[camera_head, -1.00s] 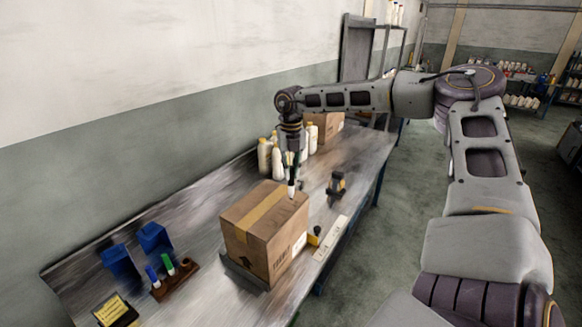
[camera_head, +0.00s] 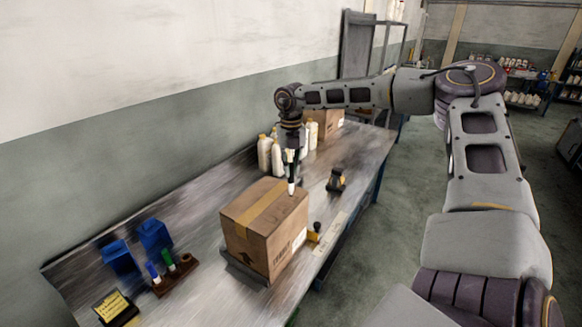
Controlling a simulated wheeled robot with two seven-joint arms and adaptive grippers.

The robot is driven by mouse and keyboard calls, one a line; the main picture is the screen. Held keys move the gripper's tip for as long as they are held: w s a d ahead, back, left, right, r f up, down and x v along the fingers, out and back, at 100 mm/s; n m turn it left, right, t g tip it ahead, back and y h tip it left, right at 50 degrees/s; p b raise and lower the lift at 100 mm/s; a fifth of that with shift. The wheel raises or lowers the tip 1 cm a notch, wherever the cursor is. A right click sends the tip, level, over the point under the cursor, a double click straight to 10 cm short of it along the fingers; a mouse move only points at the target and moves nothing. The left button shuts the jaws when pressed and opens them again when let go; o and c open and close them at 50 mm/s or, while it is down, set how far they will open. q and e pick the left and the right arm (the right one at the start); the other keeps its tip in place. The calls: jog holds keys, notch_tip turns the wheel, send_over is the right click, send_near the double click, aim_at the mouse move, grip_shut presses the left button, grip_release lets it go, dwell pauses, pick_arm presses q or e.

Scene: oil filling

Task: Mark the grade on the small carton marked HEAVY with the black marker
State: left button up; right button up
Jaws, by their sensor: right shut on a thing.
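A brown carton (camera_head: 262,231) with yellow tape across its top stands on the workbench. A small white label (camera_head: 299,239) is on its right side; I cannot read a grade or the word HEAVY from here. My right gripper (camera_head: 291,158) points down over the far right part of the carton's top. It is shut on a slim white marker with a black end (camera_head: 291,186), held upright, lower end down. I cannot tell whether that end touches the cardboard. My left gripper is not in view.
A wooden holder (camera_head: 174,276) with a blue and a green marker, blue bins (camera_head: 155,237) and a yellow note stand (camera_head: 115,307) are at the left. White bottles (camera_head: 265,155), another carton (camera_head: 331,124) and a dark tool (camera_head: 337,180) stand farther back.

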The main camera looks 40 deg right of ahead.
dwell(0.5)
jog(key=shift+f+b, duration=0.6)
jog(key=shift+b, duration=0.1)
dwell(1.1)
jog(key=shift+w+d+b, duration=0.15)
jog(key=shift+d+b, duration=0.45)
jog(key=shift+b, duration=0.2)
dwell(2.2)
jog(key=shift+r, duration=0.1)
dwell(0.3)
notch_tip(320, 180, up, 7)
jog(key=p, duration=0.3)
dwell(1.0)
jog(key=shift+d, duration=0.1)
dwell(0.5)
